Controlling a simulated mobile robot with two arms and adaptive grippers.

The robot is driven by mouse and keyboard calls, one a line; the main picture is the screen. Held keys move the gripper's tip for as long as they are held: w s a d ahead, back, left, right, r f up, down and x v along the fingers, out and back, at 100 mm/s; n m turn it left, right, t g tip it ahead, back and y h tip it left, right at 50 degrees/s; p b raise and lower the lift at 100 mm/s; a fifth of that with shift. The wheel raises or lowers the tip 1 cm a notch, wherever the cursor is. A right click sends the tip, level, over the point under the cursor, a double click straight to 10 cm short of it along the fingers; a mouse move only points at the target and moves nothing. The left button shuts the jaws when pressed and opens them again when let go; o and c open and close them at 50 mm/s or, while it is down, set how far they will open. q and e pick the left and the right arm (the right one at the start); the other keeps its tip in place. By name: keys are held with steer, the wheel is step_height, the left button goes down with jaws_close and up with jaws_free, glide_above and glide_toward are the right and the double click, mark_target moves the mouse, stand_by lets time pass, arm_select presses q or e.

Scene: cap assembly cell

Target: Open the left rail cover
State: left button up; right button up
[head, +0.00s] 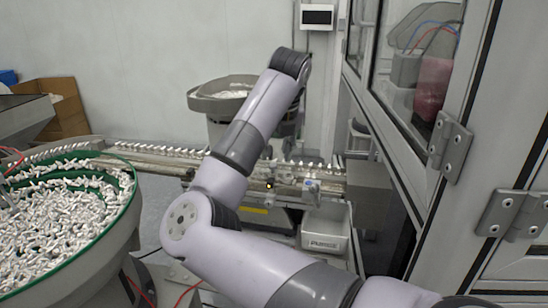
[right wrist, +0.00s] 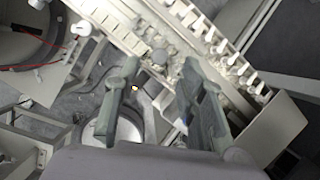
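The rail (head: 150,158) runs across the middle of the head view, with a row of small white pieces along its top. In the right wrist view the rail (right wrist: 150,50) crosses diagonally beyond the fingers. I cannot clearly pick out the left rail cover. A small yellow-orange spot (head: 269,186) shows by the rail and also in the right wrist view (right wrist: 135,88), near the left finger. My right gripper (right wrist: 160,65) is open, with its two fingers apart and nothing visible held between them. My right forearm hides part of the rail in the head view. My left gripper is not in view.
A green-rimmed bowl (head: 128,205) full of white pieces stands at the left. Another bowl feeder (head: 215,104) stands behind the rail. A pale bin (head: 325,238) sits below the rail. A framed cabinet door (head: 405,150) closes off the right side.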

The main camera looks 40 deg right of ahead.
mark_target(273, 165)
steer(key=x, duration=0.4)
steer(key=shift+p, duration=0.3)
jaws_close()
stand_by(0.6)
